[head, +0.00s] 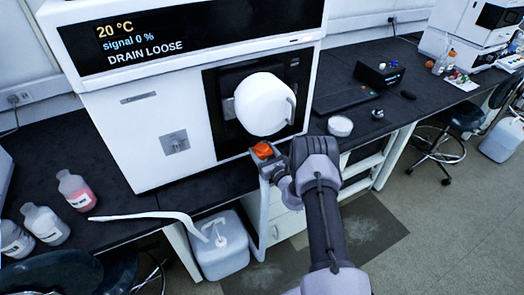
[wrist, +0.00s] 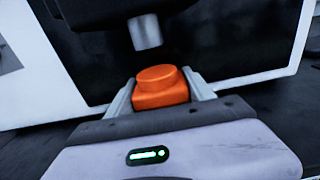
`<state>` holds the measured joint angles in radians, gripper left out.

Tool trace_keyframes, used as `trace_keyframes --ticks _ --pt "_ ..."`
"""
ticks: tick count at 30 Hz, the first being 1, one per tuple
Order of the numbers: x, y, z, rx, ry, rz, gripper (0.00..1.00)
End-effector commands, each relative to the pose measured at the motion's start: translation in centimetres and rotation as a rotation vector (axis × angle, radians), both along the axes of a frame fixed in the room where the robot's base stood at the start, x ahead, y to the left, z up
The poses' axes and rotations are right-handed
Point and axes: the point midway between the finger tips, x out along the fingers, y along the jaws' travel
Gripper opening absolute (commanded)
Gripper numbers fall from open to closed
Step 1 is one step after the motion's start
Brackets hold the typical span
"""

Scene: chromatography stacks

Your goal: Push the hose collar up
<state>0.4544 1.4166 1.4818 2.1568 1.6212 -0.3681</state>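The orange hose collar (head: 263,150) sits between the fingers of my gripper (head: 264,160), just below the black front recess of the white instrument (head: 150,120). In the wrist view the collar (wrist: 161,86) lies between the two finger pads, which appear to press on its sides. A grey stub (wrist: 145,32) hangs above the collar, with a small gap between them. A white hose (head: 263,215) runs down from the gripper area toward the floor. The instrument's display reads 20 °C, signal 0 %, DRAIN LOOSE.
A round white door or cover (head: 264,104) protrudes just above the gripper. A white jug (head: 219,245) stands on the floor below the bench. Bottles (head: 75,190) and a white curved tube (head: 150,216) are on the left; a small dish (head: 340,126) is on the right.

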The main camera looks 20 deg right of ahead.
Motion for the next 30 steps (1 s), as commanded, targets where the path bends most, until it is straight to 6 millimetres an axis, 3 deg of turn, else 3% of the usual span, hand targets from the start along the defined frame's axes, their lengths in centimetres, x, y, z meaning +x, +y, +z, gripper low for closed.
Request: trace_keyframes --ticks 1,4,10,18,26,27,30 --pt "0.0 0.0 0.0 0.0 0.0 0.0 0.19" --pt "0.0 0.0 0.0 0.0 0.001 0.0 0.0" --pt "0.0 0.0 0.6 0.0 0.001 0.001 0.0" --pt "0.0 0.0 5.0 -0.001 0.0 0.001 0.0" --pt "0.1 0.0 5.1 -0.001 -0.003 0.0 0.0" --pt "0.1 0.0 5.1 -0.001 -0.004 0.0 0.63" --pt "0.1 0.0 5.0 -0.001 -0.003 0.0 0.83"
